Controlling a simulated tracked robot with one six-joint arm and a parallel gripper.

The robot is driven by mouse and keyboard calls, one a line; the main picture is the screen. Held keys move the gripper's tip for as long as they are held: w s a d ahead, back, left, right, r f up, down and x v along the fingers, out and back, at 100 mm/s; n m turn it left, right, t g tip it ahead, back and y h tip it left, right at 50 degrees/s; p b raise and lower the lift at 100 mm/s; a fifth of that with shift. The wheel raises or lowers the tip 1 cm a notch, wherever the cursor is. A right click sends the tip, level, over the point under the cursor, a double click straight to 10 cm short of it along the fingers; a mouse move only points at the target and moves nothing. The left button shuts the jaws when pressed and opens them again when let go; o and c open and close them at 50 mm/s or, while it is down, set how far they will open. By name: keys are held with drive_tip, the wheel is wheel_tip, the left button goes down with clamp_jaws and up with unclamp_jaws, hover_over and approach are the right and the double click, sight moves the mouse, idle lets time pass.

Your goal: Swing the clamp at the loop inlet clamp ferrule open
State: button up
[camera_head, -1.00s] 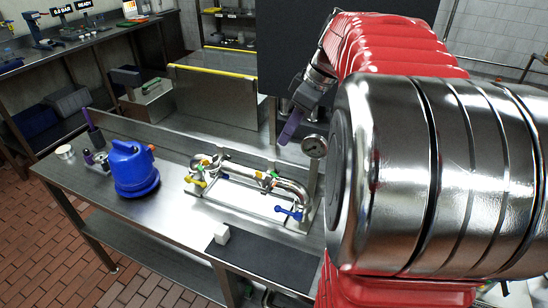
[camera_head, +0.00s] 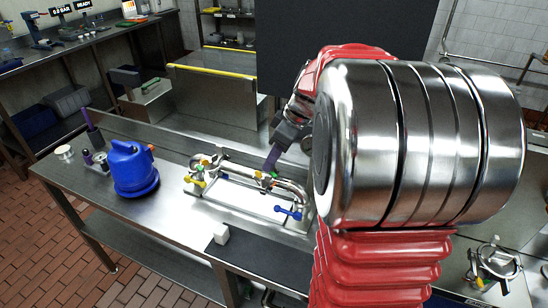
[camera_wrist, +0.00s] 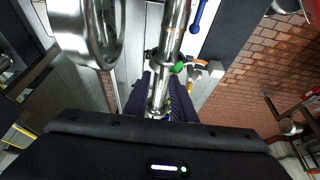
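The steel pipe loop (camera_head: 240,172) lies on the bench and carries clamps and coloured handles. My gripper's dark purple fingers (camera_wrist: 160,100) stand apart on either side of the pipe in that view. My gripper looks open; contact with the pipe cannot be made out. I cannot tell which joint is the loop inlet ferrule.
A blue handle (camera_head: 288,212) sticks out at the loop's right end, and a yellow handle (camera_head: 197,181) at its left. A blue jug (camera_head: 133,168) stands left on the bench.

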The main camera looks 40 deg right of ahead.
drive_tip(key=shift+c, duration=0.5)
clamp_jaws()
drive_tip(key=shift+d, duration=0.1)
idle(0.7)
drive_tip(key=shift+d, duration=0.1)
